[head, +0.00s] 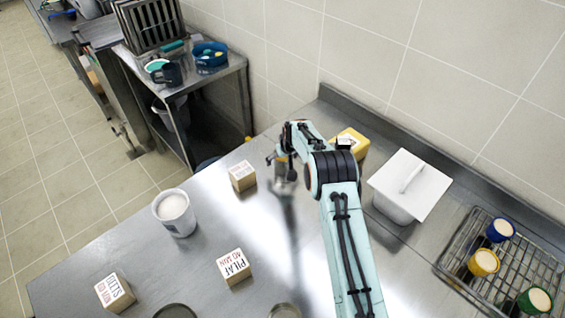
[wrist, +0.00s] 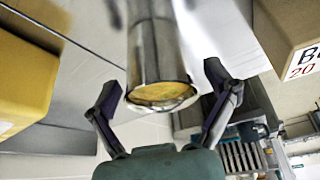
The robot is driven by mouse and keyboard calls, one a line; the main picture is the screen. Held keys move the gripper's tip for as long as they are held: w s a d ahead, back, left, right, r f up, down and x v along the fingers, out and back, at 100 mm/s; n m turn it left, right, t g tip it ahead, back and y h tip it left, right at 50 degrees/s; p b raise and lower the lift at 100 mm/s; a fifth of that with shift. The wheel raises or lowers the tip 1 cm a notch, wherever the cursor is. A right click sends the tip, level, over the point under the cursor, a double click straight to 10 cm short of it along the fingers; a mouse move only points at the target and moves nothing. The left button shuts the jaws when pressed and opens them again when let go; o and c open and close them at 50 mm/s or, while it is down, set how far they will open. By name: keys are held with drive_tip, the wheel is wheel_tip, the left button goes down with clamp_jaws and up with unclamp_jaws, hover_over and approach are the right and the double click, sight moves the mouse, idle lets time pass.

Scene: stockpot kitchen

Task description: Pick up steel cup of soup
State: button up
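The steel cup of soup (wrist: 158,60) is a shiny upright cylinder in the middle of the wrist view, with yellow-orange soup (wrist: 162,93) at its rim. My gripper (wrist: 165,90) is open, one dark finger on each side of the cup near its rim, with narrow gaps visible. In the head view my gripper (head: 283,160) is at the far part of the steel counter, and the cup (head: 288,172) is partly hidden by it. The cup's base is out of the wrist view.
A yellow box (head: 350,142) and a white lidded container (head: 400,195) stand right of my gripper. A labelled block (head: 242,176) is to the left, with a white-filled pot (head: 176,213) and more blocks nearer. A wire rack (head: 515,265) holds coloured cups at right.

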drive_tip(key=c, duration=0.9)
drive_tip(key=shift+r, duration=0.1)
